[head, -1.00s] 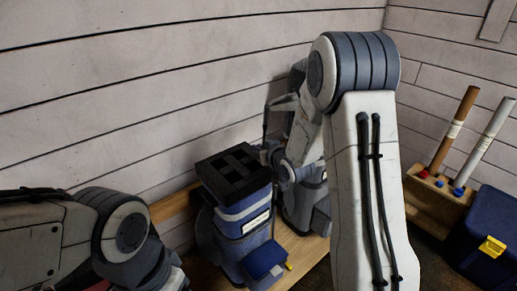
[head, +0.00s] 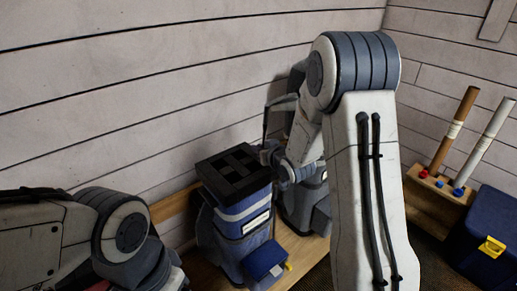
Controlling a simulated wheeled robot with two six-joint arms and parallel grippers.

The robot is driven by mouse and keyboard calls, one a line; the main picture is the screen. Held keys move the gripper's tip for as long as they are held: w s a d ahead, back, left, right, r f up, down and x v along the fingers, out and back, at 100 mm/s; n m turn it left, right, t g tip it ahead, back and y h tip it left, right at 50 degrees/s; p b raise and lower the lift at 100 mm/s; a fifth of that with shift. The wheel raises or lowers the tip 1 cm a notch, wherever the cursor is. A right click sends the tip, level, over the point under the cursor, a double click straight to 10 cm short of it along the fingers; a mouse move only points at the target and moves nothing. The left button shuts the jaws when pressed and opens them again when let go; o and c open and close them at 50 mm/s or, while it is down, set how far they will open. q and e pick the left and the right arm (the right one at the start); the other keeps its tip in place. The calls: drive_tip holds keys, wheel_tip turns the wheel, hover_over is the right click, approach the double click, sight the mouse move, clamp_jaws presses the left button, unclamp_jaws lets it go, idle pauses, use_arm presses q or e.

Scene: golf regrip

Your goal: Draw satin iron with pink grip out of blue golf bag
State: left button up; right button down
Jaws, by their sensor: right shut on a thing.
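The blue golf bag (head: 243,226) stands upright, with white bands and a black divided top (head: 236,172). My right gripper (head: 268,152) is at the right rear of the bag's top, partly hidden by my own arm. It is shut on a thin shaft. A grey club head, seemingly the satin iron (head: 284,102), shows above the gripper, with its dark shaft running down to the fingers. No pink grip shows; the shaft below the gripper is hidden. My left arm is at lower left, its gripper out of the picture.
A dark grey bag (head: 318,212) stands just right of the blue bag on a wooden platform (head: 308,252). A wooden rack (head: 438,200) with a brown tube and a white tube is at the right, beside a blue box (head: 487,238) with a yellow latch. A plank wall is close behind.

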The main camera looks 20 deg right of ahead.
drive_tip(key=shift+r+p, duration=1.85)
drive_tip(key=shift+r, duration=0.7)
